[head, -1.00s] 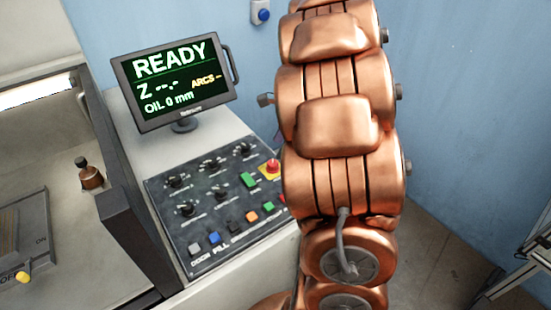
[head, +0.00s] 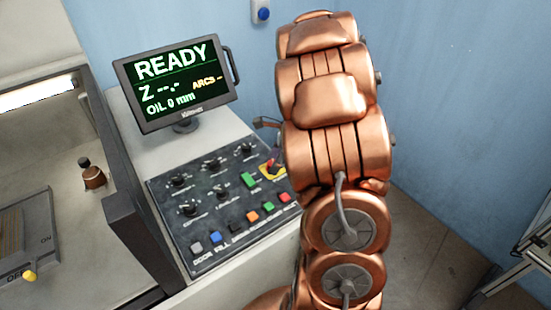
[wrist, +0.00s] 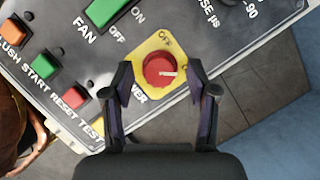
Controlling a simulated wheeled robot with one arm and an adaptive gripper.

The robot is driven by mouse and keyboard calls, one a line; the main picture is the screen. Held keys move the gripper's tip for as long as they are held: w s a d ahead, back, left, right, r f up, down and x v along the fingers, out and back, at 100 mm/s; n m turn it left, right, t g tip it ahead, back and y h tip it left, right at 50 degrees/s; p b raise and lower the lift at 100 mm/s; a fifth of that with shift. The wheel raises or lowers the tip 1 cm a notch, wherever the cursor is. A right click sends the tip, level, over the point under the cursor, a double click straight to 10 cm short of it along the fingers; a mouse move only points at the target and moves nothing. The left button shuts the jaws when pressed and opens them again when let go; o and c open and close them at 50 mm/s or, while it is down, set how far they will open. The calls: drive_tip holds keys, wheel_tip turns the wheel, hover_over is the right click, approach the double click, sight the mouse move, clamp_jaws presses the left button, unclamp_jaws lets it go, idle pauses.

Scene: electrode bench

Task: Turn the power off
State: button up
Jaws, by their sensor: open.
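The power switch is a round red knob (wrist: 158,69) on a yellow plate (wrist: 150,44) at the panel's edge in the wrist view. Its white mark points right, toward a label partly hidden by a finger; "OFF" is printed above it. My gripper (wrist: 160,72) is open, with one finger on each side of the knob. Whether the fingers touch it, I cannot tell. In the head view the red knob (head: 269,167) shows beside my copper arm, which hides part of its plate.
The control panel (head: 212,225) carries several black dials and coloured buttons. A green fan switch (wrist: 105,11) sits close to the knob. A monitor (head: 177,82) reading READY stands behind the panel. Open floor (wrist: 270,100) lies beyond the panel edge.

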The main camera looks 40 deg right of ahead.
clamp_jaws()
idle(0.5)
